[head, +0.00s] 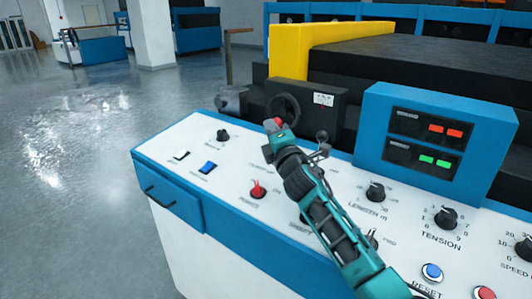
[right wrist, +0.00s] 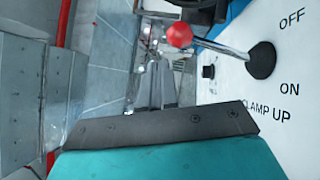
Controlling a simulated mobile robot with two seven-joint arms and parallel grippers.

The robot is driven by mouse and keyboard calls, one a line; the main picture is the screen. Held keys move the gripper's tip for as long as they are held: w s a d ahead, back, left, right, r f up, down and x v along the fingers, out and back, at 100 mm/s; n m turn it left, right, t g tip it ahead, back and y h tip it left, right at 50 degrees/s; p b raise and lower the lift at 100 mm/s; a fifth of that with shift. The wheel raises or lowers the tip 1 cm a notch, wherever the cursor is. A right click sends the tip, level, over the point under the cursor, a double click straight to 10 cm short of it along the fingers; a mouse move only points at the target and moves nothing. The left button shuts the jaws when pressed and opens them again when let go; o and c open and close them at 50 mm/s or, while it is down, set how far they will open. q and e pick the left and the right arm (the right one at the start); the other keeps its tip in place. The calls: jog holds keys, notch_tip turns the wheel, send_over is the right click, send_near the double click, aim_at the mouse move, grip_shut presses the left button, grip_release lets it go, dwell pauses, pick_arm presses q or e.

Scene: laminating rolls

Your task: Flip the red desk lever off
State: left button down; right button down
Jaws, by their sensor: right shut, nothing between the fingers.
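The red desk lever has a red ball (right wrist: 180,35) on a chrome stem that rises from a black boot (right wrist: 261,60) on the white panel, between the OFF and ON labels. In the head view its red ball (head: 278,122) shows at the tip of my right gripper (head: 270,132), which hides most of the stem. My right gripper is shut and empty, close to the ball; in the right wrist view its fingers (right wrist: 158,88) lie below the ball, apart from the stem. I cannot tell clearly which way the lever is set. My left gripper is not in view.
A blue display box (head: 437,130) stands behind. A handwheel (head: 284,108) is just beyond the gripper. Open floor lies left.

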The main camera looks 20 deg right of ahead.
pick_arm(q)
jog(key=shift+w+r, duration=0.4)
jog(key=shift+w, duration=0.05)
pick_arm(e)
jog(key=shift+w+d+r, duration=0.2)
jog(key=shift+w+d, duration=0.2)
jog(key=shift+d, duration=0.1)
jog(key=shift+w+d+r, duration=0.15)
jog(key=shift+w+d, duration=0.25)
jog(key=shift+d, duration=0.05)
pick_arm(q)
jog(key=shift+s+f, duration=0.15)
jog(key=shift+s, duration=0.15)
